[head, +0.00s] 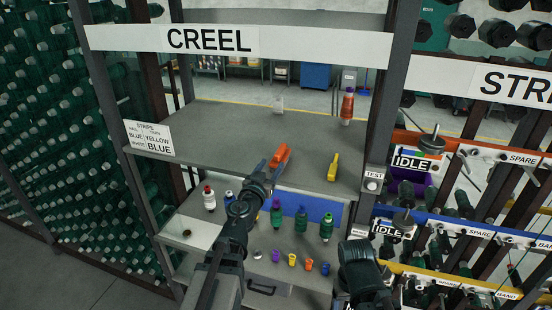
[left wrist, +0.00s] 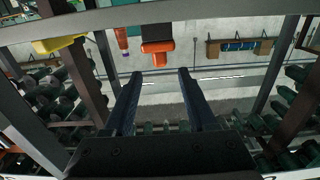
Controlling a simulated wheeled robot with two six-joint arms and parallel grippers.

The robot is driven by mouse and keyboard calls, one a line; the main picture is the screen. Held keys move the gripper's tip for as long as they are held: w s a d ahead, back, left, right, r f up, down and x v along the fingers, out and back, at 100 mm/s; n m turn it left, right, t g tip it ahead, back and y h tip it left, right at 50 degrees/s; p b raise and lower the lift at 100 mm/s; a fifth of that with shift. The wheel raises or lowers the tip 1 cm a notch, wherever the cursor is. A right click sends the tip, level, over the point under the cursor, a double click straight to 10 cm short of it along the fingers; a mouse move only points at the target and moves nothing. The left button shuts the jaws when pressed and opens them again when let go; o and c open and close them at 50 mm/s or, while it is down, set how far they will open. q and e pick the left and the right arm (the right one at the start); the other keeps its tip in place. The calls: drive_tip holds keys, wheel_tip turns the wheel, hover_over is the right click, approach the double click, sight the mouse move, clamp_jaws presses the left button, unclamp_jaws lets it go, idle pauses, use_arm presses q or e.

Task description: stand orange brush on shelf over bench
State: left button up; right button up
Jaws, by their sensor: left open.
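The orange brush (head: 281,155) lies near the front edge of the grey shelf (head: 225,125) over the bench. In the left wrist view the brush (left wrist: 157,46) is just beyond the fingertips, its near end reaching past the shelf edge. My left gripper (head: 266,174) is open, just in front of the brush. In the left wrist view its two fingers (left wrist: 157,72) are spread with nothing between them. Of my right arm only a dark part shows at the bottom of the head view; no fingers show.
Below, the bench (head: 205,232) holds several bottles and small coloured cones. Upright posts frame the shelf. Its left and middle are clear.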

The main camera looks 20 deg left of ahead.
use_arm(q)
drive_tip(key=shift+s, duration=0.95)
drive_tip(key=s+d+f+n+g+y, duration=0.2)
drive_tip(key=s+f+g+y, duration=0.15)
drive_tip(key=f, duration=0.35)
drive_tip(key=s+d+f+n+g+y, duration=0.1)
drive_tip(key=s+f+g+y, duration=0.15)
drive_tip(key=f+g, duration=0.3)
drive_tip(key=s+d+f+m+g+h, duration=0.2)
drive_tip(key=s+d+f+m+g, duration=0.1)
drive_tip(key=s+d, duration=0.4)
drive_tip(key=s+d+f+m+g+h, duration=0.2)
drive_tip(key=s+d+f+g, duration=0.4)
drive_tip(key=s, duration=0.5)
drive_tip(key=shift+s+d+f+m, duration=0.2)
drive_tip(key=shift+d+m, duration=0.45)
drive_tip(key=shift+m, duration=0.05)
